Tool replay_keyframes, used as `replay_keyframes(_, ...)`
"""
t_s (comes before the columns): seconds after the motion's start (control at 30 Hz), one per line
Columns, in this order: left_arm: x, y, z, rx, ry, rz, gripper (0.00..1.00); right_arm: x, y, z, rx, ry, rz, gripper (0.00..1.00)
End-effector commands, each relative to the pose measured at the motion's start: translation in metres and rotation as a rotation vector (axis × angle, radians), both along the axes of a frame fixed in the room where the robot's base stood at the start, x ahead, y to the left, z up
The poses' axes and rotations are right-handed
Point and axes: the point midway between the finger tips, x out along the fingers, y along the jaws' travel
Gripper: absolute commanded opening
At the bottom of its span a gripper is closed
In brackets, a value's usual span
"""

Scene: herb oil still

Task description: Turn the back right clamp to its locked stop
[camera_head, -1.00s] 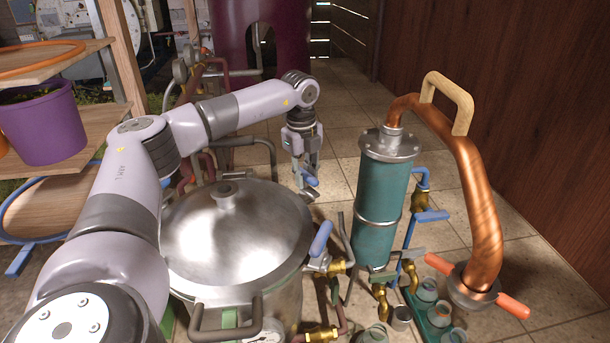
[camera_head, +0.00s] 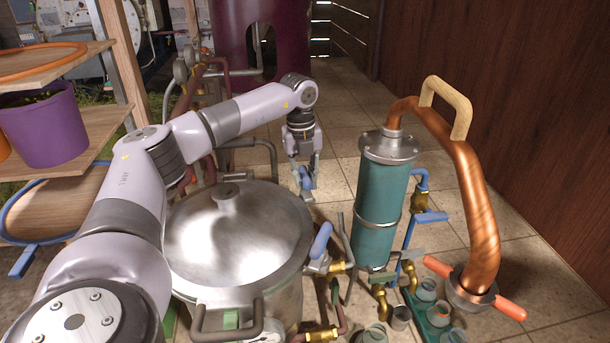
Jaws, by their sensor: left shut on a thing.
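The large steel pot with a domed lid (camera_head: 240,240) stands left of centre. The back right clamp (camera_head: 306,181) has a blue handle at the right rear edge of the lid, partly hidden by my fingers. My left gripper (camera_head: 304,174) reaches over the pot from the left, points down, and is shut on this handle. A second clamp with a blue handle (camera_head: 321,240) sits at the front right of the rim, its handle slanting upward. My right gripper is not in view.
A teal condenser column (camera_head: 378,213) stands close right of the pot, with a copper pipe (camera_head: 473,190) arching beyond it. Brass valves and small jars (camera_head: 427,290) crowd its foot. Wooden shelves with a purple bucket (camera_head: 47,130) stand left. The tiled floor behind is clear.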

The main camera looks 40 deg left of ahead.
Motion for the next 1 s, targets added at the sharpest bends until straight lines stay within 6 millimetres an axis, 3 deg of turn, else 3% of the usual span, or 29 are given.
replay_keyframes(1.0,0.001,0.0,0.002,-0.001,-0.004,-0.938,0.0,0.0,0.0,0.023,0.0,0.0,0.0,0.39)
